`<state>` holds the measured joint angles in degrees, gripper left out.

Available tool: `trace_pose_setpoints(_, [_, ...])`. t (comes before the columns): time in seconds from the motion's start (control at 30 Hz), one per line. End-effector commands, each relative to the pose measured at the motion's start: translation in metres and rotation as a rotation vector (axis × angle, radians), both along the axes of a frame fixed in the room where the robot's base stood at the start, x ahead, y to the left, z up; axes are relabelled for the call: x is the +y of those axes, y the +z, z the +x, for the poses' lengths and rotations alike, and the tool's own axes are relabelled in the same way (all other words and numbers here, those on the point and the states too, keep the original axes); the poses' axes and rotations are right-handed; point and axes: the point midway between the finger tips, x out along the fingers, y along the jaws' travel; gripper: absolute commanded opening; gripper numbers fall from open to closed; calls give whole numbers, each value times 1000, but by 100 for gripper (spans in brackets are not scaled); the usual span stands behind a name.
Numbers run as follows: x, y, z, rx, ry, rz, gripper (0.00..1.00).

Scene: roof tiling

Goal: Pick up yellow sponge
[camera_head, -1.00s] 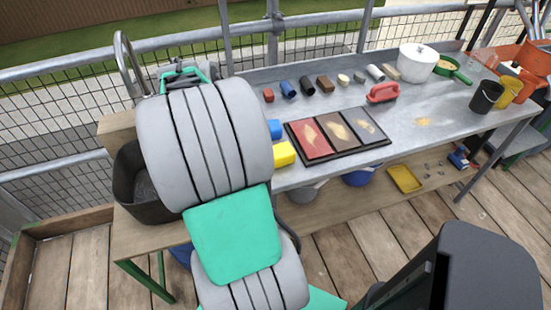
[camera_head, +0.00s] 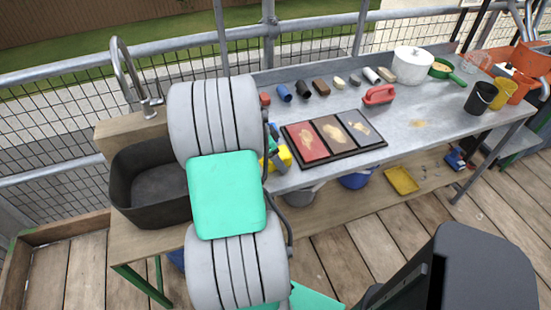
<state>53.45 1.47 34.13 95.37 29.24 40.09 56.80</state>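The yellow sponge (camera_head: 286,154) lies near the front left edge of the grey worktop, partly covered by my gripper and arm. My gripper (camera_head: 275,148) is at the sponge, with dark grey parts beside and in front of it. My arm hides most of the gripper. I cannot tell whether the fingers are apart or closed on the sponge. A small patch of blue (camera_head: 273,128) shows just behind the gripper.
A black tray with red, brown and grey panels (camera_head: 331,137) lies just right of the sponge. Several small blocks and rolls stand along the back, with a red-handled float (camera_head: 378,95). A dark basin (camera_head: 150,187) with a tap is at left.

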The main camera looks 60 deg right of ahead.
Motion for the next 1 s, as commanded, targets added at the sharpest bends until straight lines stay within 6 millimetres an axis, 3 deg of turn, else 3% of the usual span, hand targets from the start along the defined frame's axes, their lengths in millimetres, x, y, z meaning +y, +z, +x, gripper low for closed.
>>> trace_pose_setpoints(0.67, [0,0,0,0,0,0,18])
trace_pose_setpoints(1.0, [0,6,1,-1,0,-2,17])
